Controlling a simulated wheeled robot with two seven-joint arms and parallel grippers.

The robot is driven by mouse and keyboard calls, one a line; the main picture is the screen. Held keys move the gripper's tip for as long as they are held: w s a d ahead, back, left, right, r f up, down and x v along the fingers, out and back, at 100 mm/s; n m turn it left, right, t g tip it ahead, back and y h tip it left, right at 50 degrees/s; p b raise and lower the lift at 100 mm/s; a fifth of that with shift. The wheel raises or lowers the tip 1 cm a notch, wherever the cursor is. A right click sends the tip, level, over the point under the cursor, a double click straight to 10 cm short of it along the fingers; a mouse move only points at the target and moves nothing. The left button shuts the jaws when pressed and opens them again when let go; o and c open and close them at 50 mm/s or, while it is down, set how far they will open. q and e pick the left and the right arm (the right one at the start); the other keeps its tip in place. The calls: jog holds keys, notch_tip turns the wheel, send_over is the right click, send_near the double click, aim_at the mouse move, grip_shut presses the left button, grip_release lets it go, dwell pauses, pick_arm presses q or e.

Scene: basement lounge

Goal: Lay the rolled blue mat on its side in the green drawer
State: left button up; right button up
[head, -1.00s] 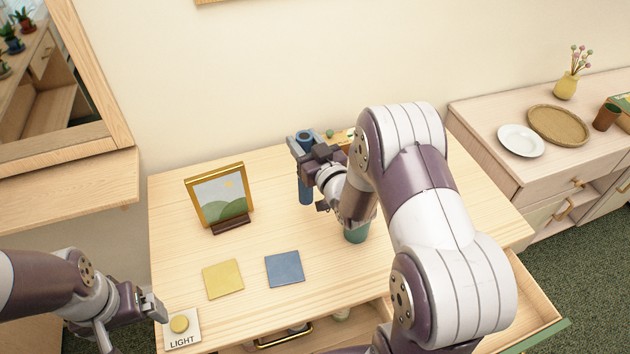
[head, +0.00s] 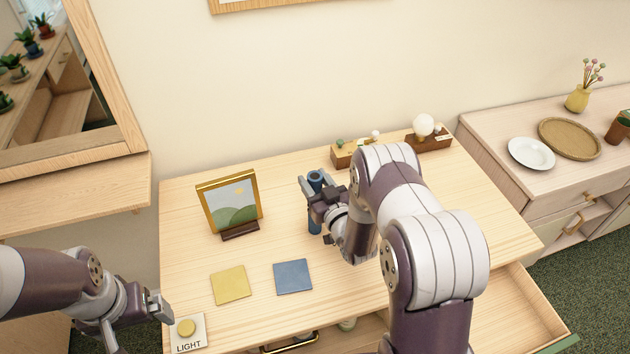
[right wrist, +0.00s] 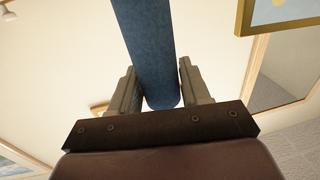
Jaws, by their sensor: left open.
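The rolled blue mat (head: 314,218) is upright over the desk, right of the framed picture. My right gripper (head: 318,187) is shut on it near its upper part. In the right wrist view the blue roll (right wrist: 150,50) runs between the two fingers (right wrist: 158,92). Whether its lower end touches the desk is unclear. An open drawer with a green front edge (head: 562,344) shows at the lower right; my right arm hides part of it. My left gripper (head: 163,308) is open and empty by the light button.
A framed picture (head: 230,205), yellow square (head: 229,285), blue square (head: 293,276) and light button (head: 187,328) are on the desk (head: 185,255). A wooden holder (head: 350,152) and globe lamp (head: 424,125) stand behind.

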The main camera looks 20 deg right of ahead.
jog(key=o, duration=0.3)
jog(key=shift+w, duration=0.2)
jog(key=shift+s+r, duration=0.25)
jog(key=s+a+r+g+h+b, duration=0.1)
jog(key=s+a+r+g, duration=0.1)
jog(key=s+g, duration=0.6)
jog(key=s+a+r+m+g+b, duration=0.1)
jog(key=s+g, duration=0.7)
jog(key=s, duration=0.8)
jog(key=shift+s+a+r+g+h, duration=0.3)
jog(key=shift+s+a+r+h, duration=0.1)
jog(key=shift+a+r, duration=0.25)
jog(key=shift+c, duration=0.2)
